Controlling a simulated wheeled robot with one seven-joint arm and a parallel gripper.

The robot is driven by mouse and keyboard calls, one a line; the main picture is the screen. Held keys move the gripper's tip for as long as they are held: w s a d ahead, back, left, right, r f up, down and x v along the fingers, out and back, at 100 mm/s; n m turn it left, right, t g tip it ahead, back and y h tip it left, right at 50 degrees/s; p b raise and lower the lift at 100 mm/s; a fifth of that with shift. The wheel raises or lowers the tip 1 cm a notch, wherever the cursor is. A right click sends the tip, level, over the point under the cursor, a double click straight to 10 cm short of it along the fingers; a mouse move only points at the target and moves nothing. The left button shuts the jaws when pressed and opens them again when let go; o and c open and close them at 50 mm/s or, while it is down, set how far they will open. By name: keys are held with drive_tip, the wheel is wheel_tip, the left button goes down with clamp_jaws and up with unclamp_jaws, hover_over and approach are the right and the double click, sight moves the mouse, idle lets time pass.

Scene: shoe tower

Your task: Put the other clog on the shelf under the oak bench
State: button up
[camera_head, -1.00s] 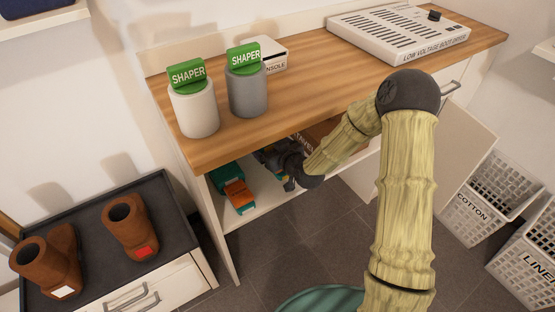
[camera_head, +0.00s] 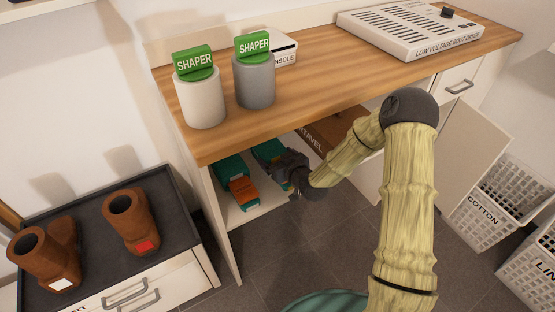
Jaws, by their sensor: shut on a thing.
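The oak bench (camera_head: 330,85) has a white shelf (camera_head: 250,213) under its top. On the shelf's left part lies a teal clog (camera_head: 229,165) with an orange piece (camera_head: 243,191) at its near end. Just right of it is a second teal clog (camera_head: 266,151), partly hidden by my gripper and the bench edge. My gripper (camera_head: 288,170) reaches in under the bench top from the right and is shut on this second clog. The fingertips are dark and small, and I cannot tell whether the clog's underside touches the shelf.
A brown box (camera_head: 335,130) stands under the bench to the right, behind my arm. Two shapers, white (camera_head: 200,98) and grey (camera_head: 255,80), stand on the bench top. Brown boots (camera_head: 130,220) stand on a dark-topped cabinet at left. An open door (camera_head: 470,155) and baskets (camera_head: 485,215) are at right.

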drive_tip(key=shift+f, duration=0.1)
drive_tip(key=o, duration=1)
drive_tip(key=shift+c, duration=0.2)
drive_tip(key=shift+r, duration=0.2)
drive_tip(key=p+v, duration=0.3)
drive_tip(key=v, duration=0.9)
drive_tip(key=shift+f, duration=0.1)
